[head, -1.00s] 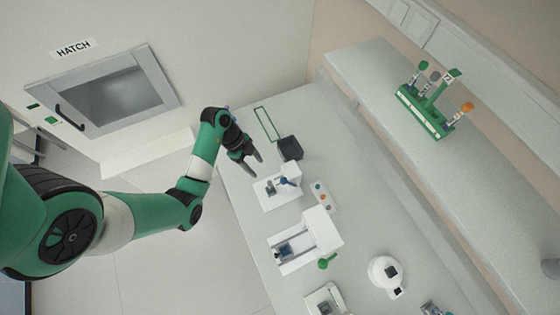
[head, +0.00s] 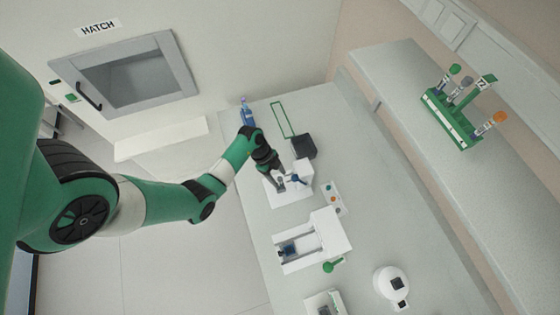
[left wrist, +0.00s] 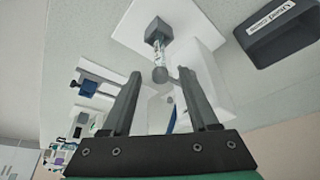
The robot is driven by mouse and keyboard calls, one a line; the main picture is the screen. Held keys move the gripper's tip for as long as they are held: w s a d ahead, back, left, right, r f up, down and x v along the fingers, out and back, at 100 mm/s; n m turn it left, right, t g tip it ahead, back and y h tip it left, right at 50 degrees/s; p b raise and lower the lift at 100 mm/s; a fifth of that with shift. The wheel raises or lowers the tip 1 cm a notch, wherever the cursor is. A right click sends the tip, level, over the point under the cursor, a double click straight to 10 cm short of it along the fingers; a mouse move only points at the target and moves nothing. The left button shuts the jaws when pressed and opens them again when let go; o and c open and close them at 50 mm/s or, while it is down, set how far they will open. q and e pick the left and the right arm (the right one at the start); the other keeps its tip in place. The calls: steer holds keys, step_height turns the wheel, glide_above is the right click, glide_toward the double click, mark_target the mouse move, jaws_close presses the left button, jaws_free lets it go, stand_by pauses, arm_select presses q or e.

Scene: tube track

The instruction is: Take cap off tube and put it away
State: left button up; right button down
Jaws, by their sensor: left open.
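A tube (left wrist: 159,42) with a grey rounded cap (left wrist: 160,74) is held in a small grey block (left wrist: 157,25) on a white device. In the left wrist view the cap faces the camera. My left gripper (left wrist: 158,76) is open and empty, with its fingers on either side of the cap in the picture; I cannot tell whether the fingertips reach it. In the head view my left gripper (head: 278,181) is over the white device (head: 302,172) and partly hides the tube. My right gripper is not in view.
A dark bin (head: 304,145), labelled "Used" in the left wrist view, stands behind the device. A blue bottle (head: 247,113) is beyond my wrist. A green rack (head: 450,123) of capped tubes is on the shelf. Another white machine (head: 313,242) stands in front.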

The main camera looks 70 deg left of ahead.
arm_select(q)
steer(key=c, duration=0.9)
steer(key=shift+r, duration=0.2)
steer(key=shift+c, duration=0.2)
steer(key=shift+r, duration=0.25)
step_height(320, 180, up, 3)
steer(key=shift+p, duration=0.55)
steer(key=s+d+r+p, duration=0.3)
steer(key=s+d+r, duration=0.2)
steer(key=s+r, duration=0.4)
steer(key=s, duration=0.4)
steer(key=shift+d+r, duration=0.15)
